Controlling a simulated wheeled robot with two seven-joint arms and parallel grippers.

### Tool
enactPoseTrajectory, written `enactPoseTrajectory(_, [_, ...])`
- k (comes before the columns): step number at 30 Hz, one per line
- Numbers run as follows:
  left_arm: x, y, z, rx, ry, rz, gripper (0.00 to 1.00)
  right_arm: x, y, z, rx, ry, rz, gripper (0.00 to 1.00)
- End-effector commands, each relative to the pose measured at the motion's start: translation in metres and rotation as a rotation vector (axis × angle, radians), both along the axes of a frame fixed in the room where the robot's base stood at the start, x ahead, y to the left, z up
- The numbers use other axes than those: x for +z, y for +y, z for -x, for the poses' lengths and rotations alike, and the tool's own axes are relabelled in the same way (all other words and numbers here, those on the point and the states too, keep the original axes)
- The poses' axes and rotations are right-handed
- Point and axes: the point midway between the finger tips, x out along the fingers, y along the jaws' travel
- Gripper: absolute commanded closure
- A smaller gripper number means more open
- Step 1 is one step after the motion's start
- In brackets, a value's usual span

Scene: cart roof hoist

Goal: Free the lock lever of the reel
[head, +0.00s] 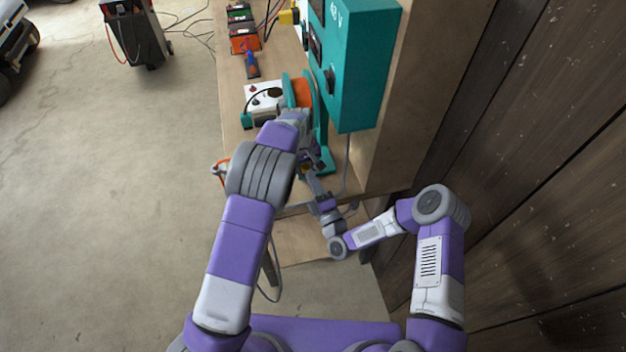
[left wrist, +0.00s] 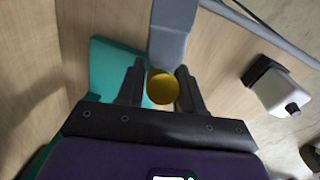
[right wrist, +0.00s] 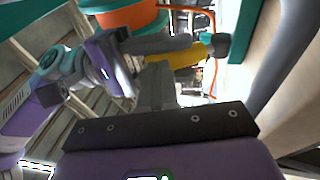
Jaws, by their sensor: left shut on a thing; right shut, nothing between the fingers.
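The reel (head: 299,91) has an orange drum and teal flanges and stands on the bench beside the teal cabinet. A yellow grip (right wrist: 188,57) lies below it in the right wrist view. My left gripper (right wrist: 165,42) is shut on this yellow grip, whose round end (left wrist: 163,88) shows between the fingers in the left wrist view. A grey bar (left wrist: 173,35) reaches close to that end; I cannot tell whether it touches. My right gripper (right wrist: 159,66) is shut and empty, just below the left fingers. My left arm hides part of the reel in the head view.
The teal cabinet (head: 360,70) stands close on the right, beside a wooden wall. A white box (head: 263,101) is left of the reel on the bench (head: 232,85). Coloured blocks (head: 243,35) stand farther back. A cable hangs below the cabinet.

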Motion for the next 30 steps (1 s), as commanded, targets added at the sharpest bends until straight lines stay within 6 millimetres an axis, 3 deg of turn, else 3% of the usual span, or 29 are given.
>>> enactPoseTrajectory(19, [-0.002, -0.002, 0.003, -0.004, 0.011, 0.002, 1.0, 0.009, 0.006, -0.012, -0.001, -0.007, -0.001, 1.0])
enactPoseTrajectory(20, [-0.002, -0.003, 0.004, -0.005, 0.013, 0.002, 0.6, 0.01, 0.006, -0.012, -0.001, -0.007, -0.001, 1.0])
enactPoseTrajectory(21, [-0.002, -0.003, 0.004, -0.005, 0.013, 0.002, 0.54, 0.01, 0.006, -0.012, -0.001, -0.007, -0.001, 1.0])
enactPoseTrajectory(24, [-0.002, -0.002, 0.003, -0.004, 0.01, 0.002, 0.41, 0.009, 0.006, -0.012, -0.001, -0.006, -0.001, 1.0])
enactPoseTrajectory(30, [-0.001, -0.001, 0.001, -0.001, 0.005, 0.001, 0.41, 0.008, 0.005, -0.011, 0.0, -0.003, -0.001, 1.0])
